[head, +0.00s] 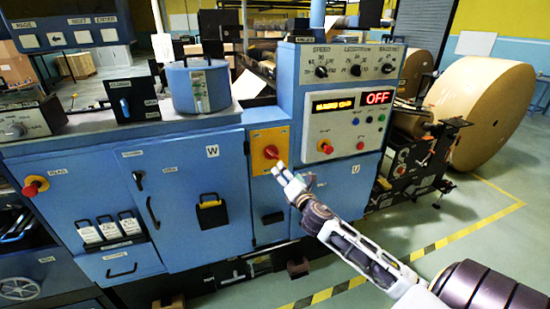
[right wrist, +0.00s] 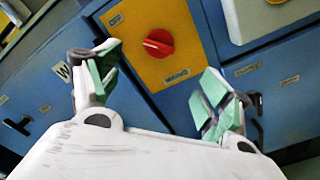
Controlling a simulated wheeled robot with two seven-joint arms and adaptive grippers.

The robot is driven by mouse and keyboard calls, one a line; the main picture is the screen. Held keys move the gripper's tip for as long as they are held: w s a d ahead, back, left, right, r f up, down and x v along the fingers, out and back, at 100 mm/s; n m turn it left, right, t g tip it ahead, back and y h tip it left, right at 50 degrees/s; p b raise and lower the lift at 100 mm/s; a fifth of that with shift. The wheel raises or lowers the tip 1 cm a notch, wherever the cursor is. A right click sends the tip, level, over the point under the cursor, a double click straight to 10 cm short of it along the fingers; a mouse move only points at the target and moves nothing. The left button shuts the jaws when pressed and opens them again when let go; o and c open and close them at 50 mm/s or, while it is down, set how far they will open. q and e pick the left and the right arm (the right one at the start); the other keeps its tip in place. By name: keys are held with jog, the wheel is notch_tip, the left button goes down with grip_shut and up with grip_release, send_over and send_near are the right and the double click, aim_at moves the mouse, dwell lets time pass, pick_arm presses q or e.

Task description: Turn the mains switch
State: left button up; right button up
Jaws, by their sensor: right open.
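The mains switch is a red rotary knob (head: 271,152) on a yellow panel (head: 262,137) on the front of the blue machine. It also shows in the right wrist view as a red knob (right wrist: 158,43) on the yellow plate (right wrist: 185,75). My right gripper (head: 281,171) is just below and in front of the knob in the head view. In the right wrist view my right gripper (right wrist: 158,82) is open, with green-padded fingers apart and the knob beyond the gap between them. Nothing is between the fingers. My left gripper is not in view.
The control panel (head: 340,122) right of the switch has lit displays, one reading OFF (head: 377,98), and another red knob (head: 325,147). A large kraft roll (head: 482,112) stands at the right. Yellow-black floor tape (head: 455,240) runs past open green floor.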

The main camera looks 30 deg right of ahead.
send_near(274, 155)
jog(key=x, duration=0.4)
jog(key=shift+d+f+p, duration=0.1)
jog(key=shift+d+p, duration=0.05)
jog(key=shift+p, duration=0.15)
jog(key=shift+x, duration=1.85)
jog(key=shift+w, duration=0.65)
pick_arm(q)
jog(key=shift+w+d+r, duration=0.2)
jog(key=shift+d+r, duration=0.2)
pick_arm(e)
jog(key=shift+d, duration=0.1)
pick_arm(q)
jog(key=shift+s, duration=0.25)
